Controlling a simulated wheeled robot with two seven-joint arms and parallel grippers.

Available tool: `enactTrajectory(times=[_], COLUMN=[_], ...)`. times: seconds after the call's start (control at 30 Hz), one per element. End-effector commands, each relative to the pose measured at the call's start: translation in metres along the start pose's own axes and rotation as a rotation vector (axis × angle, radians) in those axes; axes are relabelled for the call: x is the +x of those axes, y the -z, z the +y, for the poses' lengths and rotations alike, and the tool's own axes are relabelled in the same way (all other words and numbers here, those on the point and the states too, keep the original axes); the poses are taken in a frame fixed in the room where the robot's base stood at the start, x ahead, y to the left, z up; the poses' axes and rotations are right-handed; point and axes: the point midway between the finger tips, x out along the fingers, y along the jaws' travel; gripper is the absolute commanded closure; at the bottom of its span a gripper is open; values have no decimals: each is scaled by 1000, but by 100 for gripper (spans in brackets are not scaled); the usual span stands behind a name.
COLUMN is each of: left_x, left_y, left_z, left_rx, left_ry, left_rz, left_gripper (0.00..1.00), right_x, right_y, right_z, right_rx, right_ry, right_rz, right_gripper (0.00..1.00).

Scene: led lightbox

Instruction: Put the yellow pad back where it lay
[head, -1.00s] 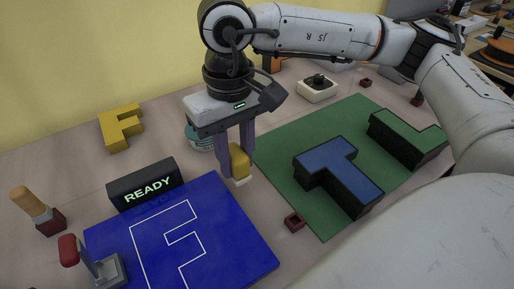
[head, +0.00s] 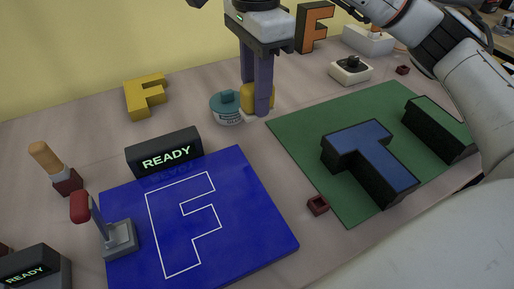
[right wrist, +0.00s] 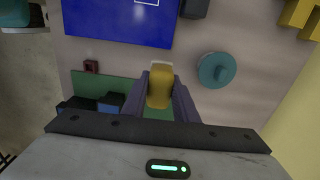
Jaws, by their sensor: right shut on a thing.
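The yellow pad (head: 247,95) is held between the purple fingers of my right gripper (head: 257,108); the fingers partly hide it in the head view. It shows clearly between the fingertips in the right wrist view (right wrist: 160,84). The pad is upright, just right of a round teal-lidded tin (head: 226,108), close to the table top. I cannot tell whether it touches the table. In the right wrist view the tin (right wrist: 217,70) stands apart from the fingers. My left gripper is not in view.
A blue panel with an F outline (head: 195,230) and a READY display (head: 165,152) lie in front. Bare table lies between mat and tin.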

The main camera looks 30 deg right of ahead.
Motion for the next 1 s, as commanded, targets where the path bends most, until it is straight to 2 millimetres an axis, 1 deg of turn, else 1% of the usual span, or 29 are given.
enactTrajectory(times=[0.03, 0.1, 0.2, 0.3, 0.47, 0.67, 0.73, 1.0], left_x=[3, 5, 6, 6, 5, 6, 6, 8], left_y=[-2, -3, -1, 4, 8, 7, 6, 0], left_z=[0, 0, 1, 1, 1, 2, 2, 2], left_rx=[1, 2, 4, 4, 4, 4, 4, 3], left_ry=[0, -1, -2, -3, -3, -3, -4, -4], left_rz=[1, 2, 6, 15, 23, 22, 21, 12], left_gripper=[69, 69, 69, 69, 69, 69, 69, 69], right_x=[11, 25, 42, 54, 65, 93, 97, 99], right_y=[0, 0, 1, 1, 1, 1, 1, 0], right_z=[1, 1, 1, 1, 1, 1, 1, 1], right_rx=[8, 12, 12, 13, 11, 10, 10, 10], right_ry=[-7, -8, -7, -4, -3, -4, -3, -2], right_rz=[0, 0, 2, 1, 2, 2, 1, 1], right_gripper=[100, 100, 100, 100, 100, 100, 100, 100])
